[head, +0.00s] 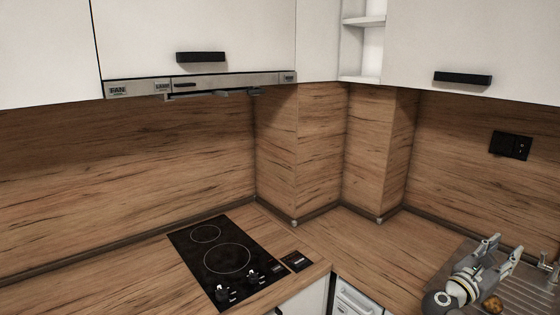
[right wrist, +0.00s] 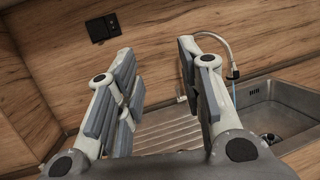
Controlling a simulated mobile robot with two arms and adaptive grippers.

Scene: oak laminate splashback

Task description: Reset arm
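My right gripper (head: 500,258) is at the lower right of the head view, above the sink's drainboard. In the right wrist view its two fingers (right wrist: 160,85) stand wide apart with nothing between them, so it is open and empty. The ribbed drainboard (right wrist: 165,135) shows between and below the fingers. My left gripper is not in the head view.
A black cooktop (head: 215,245) is set in the wooden counter, under a range hood (head: 215,84). White wall cabinets (head: 440,40) hang above. A sink basin (right wrist: 265,112) with a curved faucet (right wrist: 226,48) lies right of the fingers.

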